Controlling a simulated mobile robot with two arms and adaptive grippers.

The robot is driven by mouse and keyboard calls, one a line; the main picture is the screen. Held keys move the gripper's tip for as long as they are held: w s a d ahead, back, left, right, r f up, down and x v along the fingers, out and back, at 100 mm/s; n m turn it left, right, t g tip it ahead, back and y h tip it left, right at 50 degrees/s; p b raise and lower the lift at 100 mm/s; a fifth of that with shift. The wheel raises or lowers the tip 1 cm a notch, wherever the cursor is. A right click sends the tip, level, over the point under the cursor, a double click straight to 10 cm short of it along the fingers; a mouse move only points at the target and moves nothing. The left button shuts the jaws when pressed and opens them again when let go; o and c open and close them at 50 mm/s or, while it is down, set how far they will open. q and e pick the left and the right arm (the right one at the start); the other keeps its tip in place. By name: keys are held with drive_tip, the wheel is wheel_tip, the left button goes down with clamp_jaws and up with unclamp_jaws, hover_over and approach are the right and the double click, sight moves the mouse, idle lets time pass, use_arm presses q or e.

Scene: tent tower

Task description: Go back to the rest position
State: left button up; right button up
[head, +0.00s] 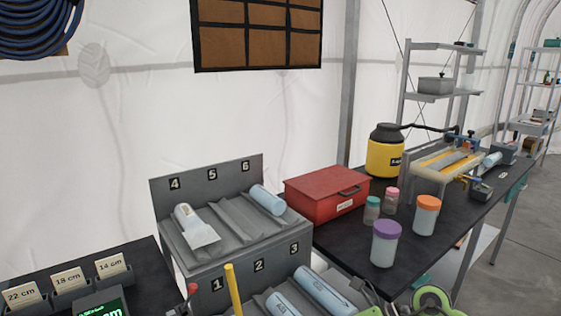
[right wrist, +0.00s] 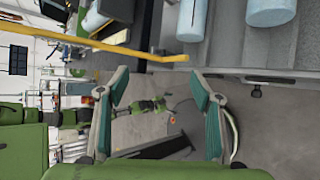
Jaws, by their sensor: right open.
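My right gripper (right wrist: 158,80) shows in the right wrist view with its two teal-padded fingers spread apart. Nothing is between the fingers; the floor shows behind them. Green and grey parts at the bottom right of the head view seem to be my right arm. I cannot make out my left gripper in either view.
A grey stepped rack (head: 240,232), numbered 1 to 6, holds light blue rolls (head: 267,200). A yellow rod (head: 232,288) stands before it. A red box (head: 326,194) and lidded jars (head: 386,245) stand on the dark table at right. Card holders (head: 68,281) are at lower left.

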drive_tip(key=w+a+r+m+t+y, duration=0.1)
drive_tip(key=a+r+m+t+y, duration=0.25)
drive_tip(key=a+r+y, duration=0.45)
drive_tip(key=w+d+r+m+t+h, duration=0.6)
drive_tip(key=d+r+m+t, duration=0.25)
drive_tip(key=m+t, duration=0.7)
drive_tip(key=s+d+f+m+g+h, duration=0.2)
drive_tip(key=d+f+m+g+h, duration=0.1)
drive_tip(key=d+f+m+h, duration=1.15)
drive_tip(key=s+d+f+m+g, duration=0.2)
drive_tip(key=s+f+m+g, duration=0.3)
drive_tip(key=s+f, duration=0.65)
drive_tip(key=s+a+f+g+y, duration=0.1)
drive_tip(key=s+f+g, duration=0.25)
drive_tip(key=s, duration=0.35)
drive_tip(key=s+a+f+g, duration=0.2)
drive_tip(key=s+f+g, duration=0.15)
drive_tip(key=s, duration=0.45)
wheel_tip(320, 180, down, 24)
drive_tip(key=g, duration=0.1)
use_arm(q)
drive_tip(key=shift+s+a, duration=0.1)
drive_tip(key=shift+s, duration=0.05)
use_arm(e)
drive_tip(key=s+d+f+g, duration=0.1)
drive_tip(key=s+d+f, duration=0.2)
drive_tip(key=s+f, duration=1.4)
drive_tip(key=shift+s+d+f+g, duration=0.2)
drive_tip(key=shift+s+f+g, duration=0.15)
drive_tip(key=shift+s, duration=0.2)
